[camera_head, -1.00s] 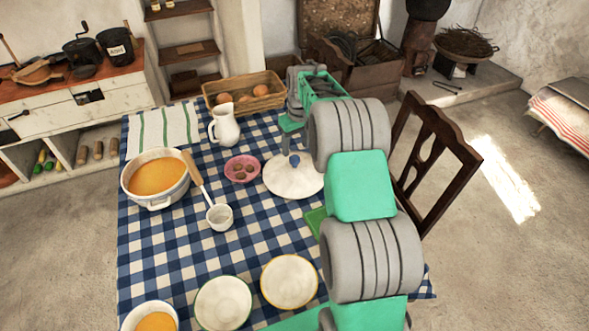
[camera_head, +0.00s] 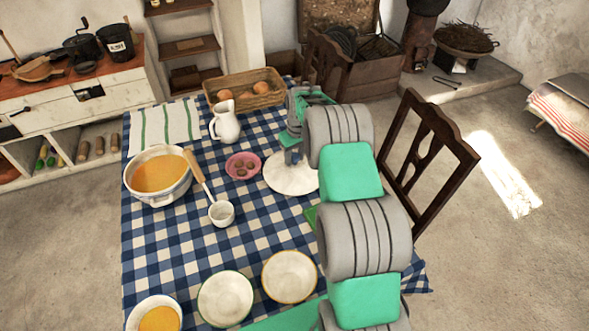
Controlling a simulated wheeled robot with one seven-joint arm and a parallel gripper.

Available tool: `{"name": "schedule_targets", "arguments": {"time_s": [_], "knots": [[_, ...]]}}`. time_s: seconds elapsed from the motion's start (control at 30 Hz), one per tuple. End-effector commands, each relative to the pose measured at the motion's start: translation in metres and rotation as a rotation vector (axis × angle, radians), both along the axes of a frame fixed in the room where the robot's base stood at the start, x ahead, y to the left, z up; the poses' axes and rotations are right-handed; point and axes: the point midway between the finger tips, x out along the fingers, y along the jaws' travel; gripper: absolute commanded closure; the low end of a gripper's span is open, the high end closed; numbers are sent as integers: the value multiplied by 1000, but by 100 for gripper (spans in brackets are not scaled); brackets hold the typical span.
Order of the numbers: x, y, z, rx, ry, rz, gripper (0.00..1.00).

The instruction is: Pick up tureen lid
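The white tureen lid (camera_head: 288,182) lies on the blue-and-white checked tablecloth, right of a pink dish. The tureen (camera_head: 165,192), a white pot with orange soup, stands uncovered at the left of the table.
A ladle (camera_head: 222,213), the pink dish (camera_head: 233,172), a white jug (camera_head: 225,125) and a bread basket (camera_head: 262,99) stand near the lid. Bowls (camera_head: 225,299) line the front. A chair (camera_head: 425,165) stands at the right.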

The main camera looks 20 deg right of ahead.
Motion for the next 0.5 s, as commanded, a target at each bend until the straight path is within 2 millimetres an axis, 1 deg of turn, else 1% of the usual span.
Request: {"name": "schedule_targets", "arguments": {"time_s": [0.03,0.07,0.4,0.43,0.5], "knots": [[0,0,0,0,0,0,68],[0,0,0,0,0,0,70],[0,0,0,0,0,0,98],[0,0,0,0,0,0,100],[0,0,0,0,0,0,100]]}}
